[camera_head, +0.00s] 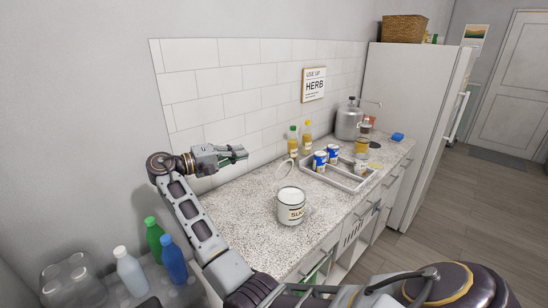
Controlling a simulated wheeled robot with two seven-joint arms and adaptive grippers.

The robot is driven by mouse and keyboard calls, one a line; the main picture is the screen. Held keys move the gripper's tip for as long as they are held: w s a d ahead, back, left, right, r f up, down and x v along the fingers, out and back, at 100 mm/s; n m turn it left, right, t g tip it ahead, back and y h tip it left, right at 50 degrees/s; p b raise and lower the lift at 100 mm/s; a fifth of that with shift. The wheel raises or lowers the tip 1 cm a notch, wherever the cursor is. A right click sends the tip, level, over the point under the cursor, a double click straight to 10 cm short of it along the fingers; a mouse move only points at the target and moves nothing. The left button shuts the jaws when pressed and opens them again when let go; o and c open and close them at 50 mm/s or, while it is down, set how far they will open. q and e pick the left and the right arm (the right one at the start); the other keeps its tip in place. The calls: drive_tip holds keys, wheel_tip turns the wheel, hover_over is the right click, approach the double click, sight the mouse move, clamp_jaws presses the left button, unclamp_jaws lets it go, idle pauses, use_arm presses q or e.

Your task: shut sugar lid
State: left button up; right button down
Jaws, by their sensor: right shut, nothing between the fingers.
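A white sugar jar (291,211) with dark lettering stands upright on the speckled counter. Its round lid (285,170) appears raised at the back of the rim, tilted up and open, with a pale, glassy look. My right gripper (242,153) is shut and empty. It is in the air to the left of the jar and lid, apart from both, near the tiled wall. My left gripper is not in view.
A grey tray (348,183) holds blue-and-white cans (320,160) right of the jar. Two yellow bottles (306,138) stand behind the lid. A metal pot (349,122) is farther back. Coloured bottles (172,262) stand at lower left. The counter left of the jar is clear.

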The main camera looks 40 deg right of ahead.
sight(283, 167)
idle(0.3)
drive_tip(key=shift+d, duration=0.1)
